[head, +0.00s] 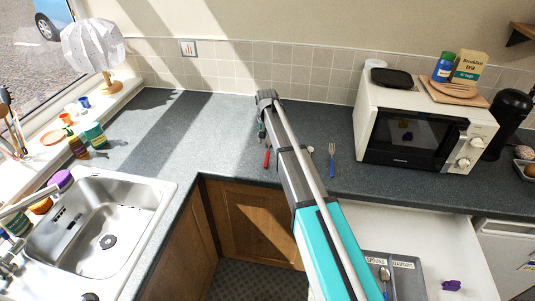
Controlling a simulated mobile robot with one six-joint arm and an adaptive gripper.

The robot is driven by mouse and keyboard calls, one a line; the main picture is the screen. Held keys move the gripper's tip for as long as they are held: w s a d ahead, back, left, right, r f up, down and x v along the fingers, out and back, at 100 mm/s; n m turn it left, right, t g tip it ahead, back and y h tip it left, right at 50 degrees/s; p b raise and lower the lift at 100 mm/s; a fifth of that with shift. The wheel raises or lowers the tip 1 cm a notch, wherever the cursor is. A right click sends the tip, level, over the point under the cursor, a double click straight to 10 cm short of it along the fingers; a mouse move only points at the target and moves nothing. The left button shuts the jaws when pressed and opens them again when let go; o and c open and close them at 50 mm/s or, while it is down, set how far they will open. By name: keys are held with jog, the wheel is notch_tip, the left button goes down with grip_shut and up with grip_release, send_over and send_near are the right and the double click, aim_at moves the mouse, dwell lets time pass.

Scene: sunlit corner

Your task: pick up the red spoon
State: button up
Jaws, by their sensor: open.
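A red-handled utensil (267,158) lies on the dark grey counter (225,150) near its front edge, left of my arm. Its upper end is hidden by my gripper, so I cannot tell for sure that it is the spoon. My gripper (262,134) points down just above and behind the red handle and is open. The fingers are small and partly hidden by the arm, and I cannot tell whether they touch the utensil.
A blue-handled fork (331,160) lies right of my arm. An open drawer (440,235) below holds a grey labelled tray (405,264) with a spoon (385,277), and a purple object (451,285). A microwave (412,130) stands right; a sink (105,225) is left.

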aim_at(268, 151)
jog(key=shift+f, duration=0.1)
jog(key=f+b, duration=0.3)
jog(key=shift+s+d+f+b, duration=0.15)
jog(key=shift+d+f+b, duration=0.05)
jog(key=shift+d+b, duration=0.1)
jog(key=shift+f+b, duration=0.85)
jog(key=shift+c, duration=0.3)
grip_shut()
